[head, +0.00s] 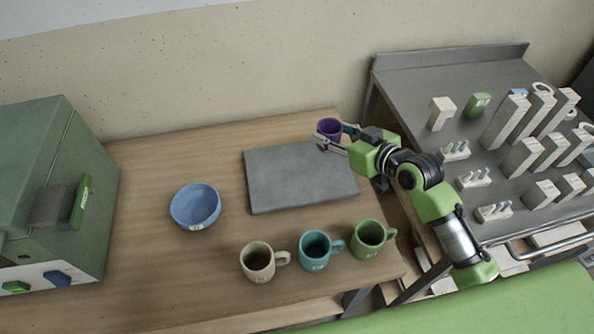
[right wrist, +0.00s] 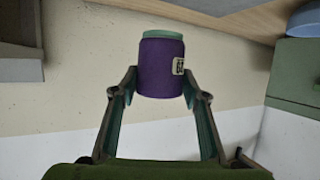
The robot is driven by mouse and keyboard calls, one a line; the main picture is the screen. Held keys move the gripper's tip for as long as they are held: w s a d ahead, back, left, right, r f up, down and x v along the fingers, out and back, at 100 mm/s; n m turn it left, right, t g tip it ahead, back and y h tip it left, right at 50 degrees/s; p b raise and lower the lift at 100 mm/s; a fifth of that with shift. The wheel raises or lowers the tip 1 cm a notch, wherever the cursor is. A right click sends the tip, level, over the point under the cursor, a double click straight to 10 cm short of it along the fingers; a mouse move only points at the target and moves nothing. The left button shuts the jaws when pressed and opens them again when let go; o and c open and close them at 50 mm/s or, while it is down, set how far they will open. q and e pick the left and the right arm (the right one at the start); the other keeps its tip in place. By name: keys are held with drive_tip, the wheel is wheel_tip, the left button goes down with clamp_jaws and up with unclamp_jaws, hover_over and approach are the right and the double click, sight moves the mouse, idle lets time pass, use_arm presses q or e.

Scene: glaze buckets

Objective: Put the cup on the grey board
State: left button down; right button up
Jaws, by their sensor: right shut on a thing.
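A purple cup (head: 329,127) is at the far right corner of the grey board (head: 290,180) in the head view. My right gripper (head: 333,140) is shut on this cup. In the right wrist view the purple cup (right wrist: 161,70) sits between the two fingertips, with a pale label on its side and a light green band at one end. The head view does not show clearly whether the cup touches the board or is above it. The board's top is bare. My left gripper is not in view.
A beige mug (head: 258,262), a teal mug (head: 315,251) and a green mug (head: 368,239) stand along the front of the wooden table. A blue bowl (head: 195,206) is left of the board. A green cabinet (head: 50,170) stands far left, and a grey bench (head: 400,80) with several blocks stands right.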

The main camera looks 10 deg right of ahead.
hover_over(326, 170)
wheel_tip(326, 170, down, 6)
drive_tip(key=shift+r, duration=0.1)
drive_tip(key=shift+w+f, duration=0.1)
drive_tip(key=shift+f, duration=1.9)
drive_tip(key=shift+f, duration=0.1)
drive_tip(key=o, duration=1.2)
